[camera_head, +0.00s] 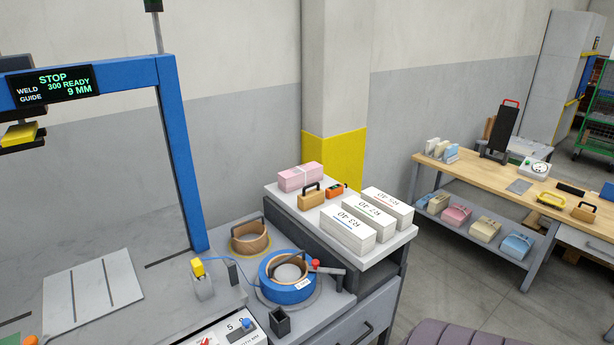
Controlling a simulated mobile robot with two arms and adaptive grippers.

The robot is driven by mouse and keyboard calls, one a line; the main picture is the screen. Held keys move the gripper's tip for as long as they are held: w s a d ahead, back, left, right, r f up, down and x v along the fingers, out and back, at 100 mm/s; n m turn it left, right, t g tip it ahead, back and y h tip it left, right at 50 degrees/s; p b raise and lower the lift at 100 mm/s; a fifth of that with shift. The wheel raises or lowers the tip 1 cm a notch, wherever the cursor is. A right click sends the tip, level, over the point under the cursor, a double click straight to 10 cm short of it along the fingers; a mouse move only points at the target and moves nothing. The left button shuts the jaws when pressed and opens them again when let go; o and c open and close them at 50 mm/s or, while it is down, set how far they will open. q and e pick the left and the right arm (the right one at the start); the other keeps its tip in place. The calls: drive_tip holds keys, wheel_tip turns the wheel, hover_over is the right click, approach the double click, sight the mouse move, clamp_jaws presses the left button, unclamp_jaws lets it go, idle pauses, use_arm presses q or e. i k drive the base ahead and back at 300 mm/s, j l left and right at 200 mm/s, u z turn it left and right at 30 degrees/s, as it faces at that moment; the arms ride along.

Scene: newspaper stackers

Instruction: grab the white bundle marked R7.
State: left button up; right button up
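Three white paper bundles lie side by side on the light top of a grey cabinet (290,195). Their printed labels are small and turned away from me. The middle bundle (368,212) has a green mark, and its label seems to read R7 40, though I cannot read it surely. The nearest bundle (347,235) has a blue mark and seems to read R3 40. The farthest bundle (388,203) has a red mark and seems to read R5 40. Neither of my grippers is in view.
A pink bundle (300,177), a tan handled block (311,197) and an orange device (336,191) share the cabinet top. A blue strap reel (287,277) sits lower left beside a blue machine frame (180,150).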

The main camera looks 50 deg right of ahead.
sight(385, 224)
drive_tip(key=z, duration=0.4)
drive_tip(key=l+z, duration=0.1)
drive_tip(key=z, duration=0.3)
drive_tip(key=l+z, duration=0.1)
drive_tip(key=z, duration=0.7)
drive_tip(key=l+z, duration=0.1)
drive_tip(key=z, duration=0.35)
